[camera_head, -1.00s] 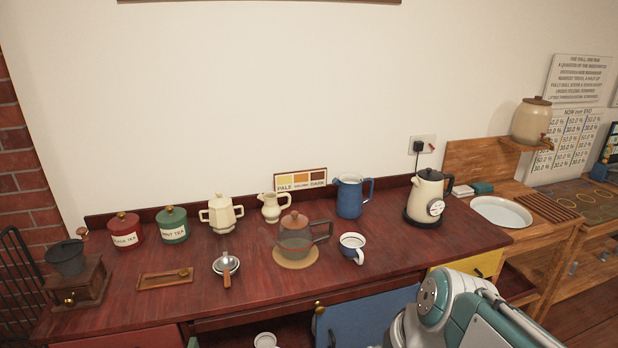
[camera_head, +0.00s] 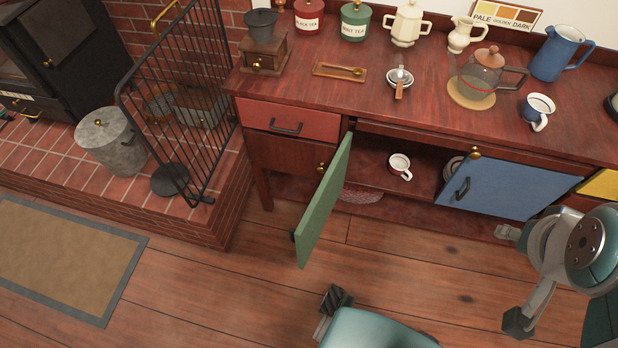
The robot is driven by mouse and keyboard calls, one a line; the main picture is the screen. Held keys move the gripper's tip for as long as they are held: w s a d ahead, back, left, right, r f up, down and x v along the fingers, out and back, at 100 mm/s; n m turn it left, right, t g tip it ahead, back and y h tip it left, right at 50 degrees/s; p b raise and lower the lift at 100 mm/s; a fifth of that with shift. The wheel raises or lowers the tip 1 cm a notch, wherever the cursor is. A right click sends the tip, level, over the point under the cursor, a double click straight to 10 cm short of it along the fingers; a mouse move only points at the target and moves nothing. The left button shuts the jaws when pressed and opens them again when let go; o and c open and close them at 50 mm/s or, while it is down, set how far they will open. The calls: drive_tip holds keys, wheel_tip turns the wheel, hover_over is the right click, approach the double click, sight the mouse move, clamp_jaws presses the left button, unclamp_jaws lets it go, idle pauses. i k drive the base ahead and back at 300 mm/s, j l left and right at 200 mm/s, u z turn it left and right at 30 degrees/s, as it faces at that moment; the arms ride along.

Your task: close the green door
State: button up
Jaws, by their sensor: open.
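The green door (camera_head: 325,203) hangs open in the head view. It sticks out from the dark red cabinet front, roughly at a right angle, over the wooden floor. Its dark handle (camera_head: 293,235) shows at the left side, near the outer edge. My gripper (camera_head: 513,278) is at the lower right, in front of the blue door. Its fingers are spread apart and empty, well to the right of the green door and not touching it.
A blue door (camera_head: 515,187) is right of the open compartment. A red drawer (camera_head: 288,120) is left of the green door. A black fire guard (camera_head: 180,100) and metal bucket (camera_head: 112,140) stand on the brick hearth. The wooden floor (camera_head: 230,285) before the cabinet is mostly clear.

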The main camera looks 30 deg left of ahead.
sight(311, 225)
drive_tip(key=k+j, duration=0.1)
drive_tip(key=j, duration=0.5)
drive_tip(key=k+j, duration=0.1)
drive_tip(key=j, duration=1.1)
drive_tip(key=k+l, duration=0.3)
drive_tip(key=l, duration=0.15)
